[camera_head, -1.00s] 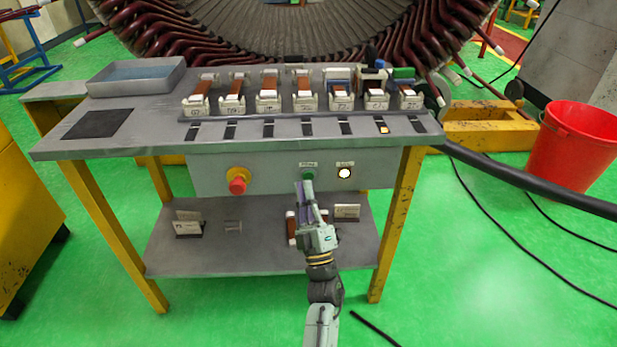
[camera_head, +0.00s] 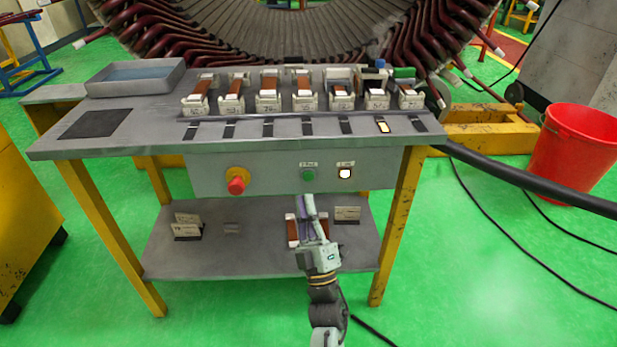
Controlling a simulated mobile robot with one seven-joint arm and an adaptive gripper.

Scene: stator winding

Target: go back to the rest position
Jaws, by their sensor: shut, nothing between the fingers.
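My gripper (camera_head: 307,205) is shut and empty. It is in front of the grey workbench (camera_head: 160,128), with its fingertips a little below the green button (camera_head: 308,175) on the bench's front panel and apart from it. My arm comes up from the bottom of the view. Behind the gripper, a brown and white piece (camera_head: 292,229) on the lower shelf is partly hidden by it.
Several brown coil pieces in white holders stand along the bench's back edge. A red knob (camera_head: 237,183) and a lit white button (camera_head: 345,173) are on the front panel. A red bucket (camera_head: 572,155) stands at the right. Black cables lie on the green floor.

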